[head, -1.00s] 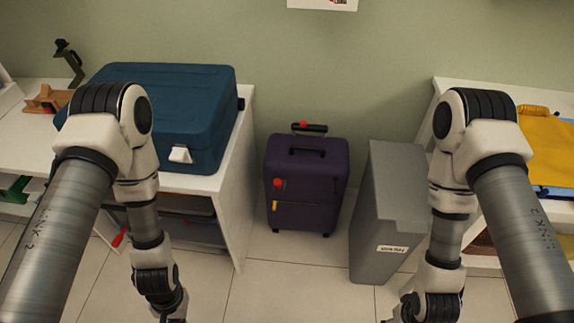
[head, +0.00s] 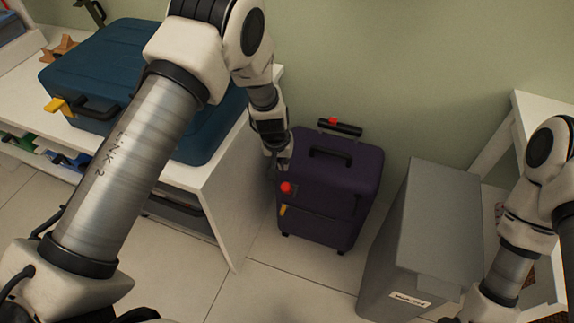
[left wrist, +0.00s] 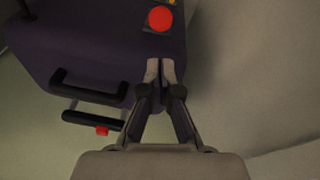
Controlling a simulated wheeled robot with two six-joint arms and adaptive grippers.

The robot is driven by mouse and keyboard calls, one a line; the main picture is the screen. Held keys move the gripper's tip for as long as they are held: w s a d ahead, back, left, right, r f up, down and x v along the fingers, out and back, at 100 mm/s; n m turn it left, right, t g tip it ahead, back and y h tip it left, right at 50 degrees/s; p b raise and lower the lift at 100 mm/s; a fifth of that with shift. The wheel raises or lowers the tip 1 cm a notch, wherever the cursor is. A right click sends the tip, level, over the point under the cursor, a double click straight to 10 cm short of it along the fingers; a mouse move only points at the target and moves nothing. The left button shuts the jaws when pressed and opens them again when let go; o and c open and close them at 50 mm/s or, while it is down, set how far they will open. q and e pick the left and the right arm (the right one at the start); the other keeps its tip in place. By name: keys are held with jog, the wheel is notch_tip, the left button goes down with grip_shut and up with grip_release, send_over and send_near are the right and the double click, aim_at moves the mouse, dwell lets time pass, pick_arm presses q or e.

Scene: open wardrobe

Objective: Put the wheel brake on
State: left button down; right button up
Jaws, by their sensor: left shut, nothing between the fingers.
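The purple suitcase (head: 335,175) stands upright on the floor against the wall. A red round button (head: 286,187) and a small yellow part (head: 282,210) sit on its front at the left. I cannot tell which part is the wheel brake. In the left wrist view the suitcase (left wrist: 100,45) appears upside down, with the red button (left wrist: 160,18) on a dark plate and the yellow part (left wrist: 173,2) at the frame edge. My left gripper (left wrist: 160,68) is shut and empty, over the suitcase near the red button. My right gripper is below the head view.
A black pull handle (head: 340,128) with a red button rises behind the suitcase. The white shelf unit (head: 232,195) with a blue case (head: 120,50) stands left. A grey bin (head: 412,230) stands close on the right. Floor in front (head: 285,270) is clear.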

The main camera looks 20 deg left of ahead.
aim_at(287, 190)
pick_arm(q)
jog(key=x, duration=0.8)
jog(key=shift+d+b, duration=0.1)
jog(key=shift+b, duration=0.25)
